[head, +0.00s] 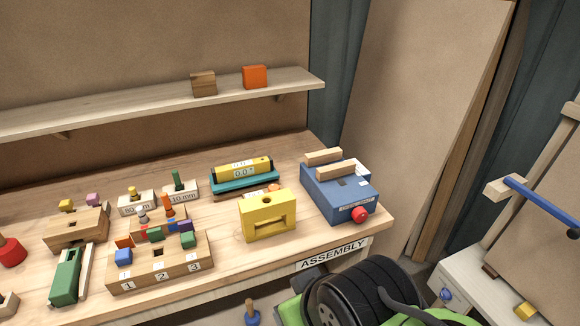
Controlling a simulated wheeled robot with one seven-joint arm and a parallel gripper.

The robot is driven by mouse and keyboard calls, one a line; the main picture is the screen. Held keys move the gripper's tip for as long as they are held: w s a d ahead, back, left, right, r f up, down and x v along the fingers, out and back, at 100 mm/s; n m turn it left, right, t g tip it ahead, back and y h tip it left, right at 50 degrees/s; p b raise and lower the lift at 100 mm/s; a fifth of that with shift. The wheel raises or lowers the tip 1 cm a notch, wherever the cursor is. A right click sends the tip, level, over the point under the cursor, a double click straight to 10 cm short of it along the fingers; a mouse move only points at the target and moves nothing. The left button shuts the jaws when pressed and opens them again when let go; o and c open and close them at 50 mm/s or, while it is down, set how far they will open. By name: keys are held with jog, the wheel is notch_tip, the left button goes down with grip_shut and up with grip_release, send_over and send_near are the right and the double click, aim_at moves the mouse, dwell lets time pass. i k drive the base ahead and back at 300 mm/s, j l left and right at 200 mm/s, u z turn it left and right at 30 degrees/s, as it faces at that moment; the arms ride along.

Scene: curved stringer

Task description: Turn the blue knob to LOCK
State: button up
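A small round blue knob (445,294) sits on the front of a white box-like unit (467,278) at the lower right. The knob is small in the picture, and I cannot read its setting or any LOCK mark. Another blue round piece with a wooden peg (251,317) shows at the bottom edge, below the table. I cannot tell whether it is a knob. My gripper is not in view.
A wooden table (340,238) marked ASSEMBLY holds a blue box with a red knob (359,215), a yellow block (268,219) and several wooden pieces. A blue bar (540,205) juts over the white unit. A black wheel-like shape with green parts (345,300) fills the bottom.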

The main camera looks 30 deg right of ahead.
aim_at(445, 295)
jog(key=z, duration=2.5)
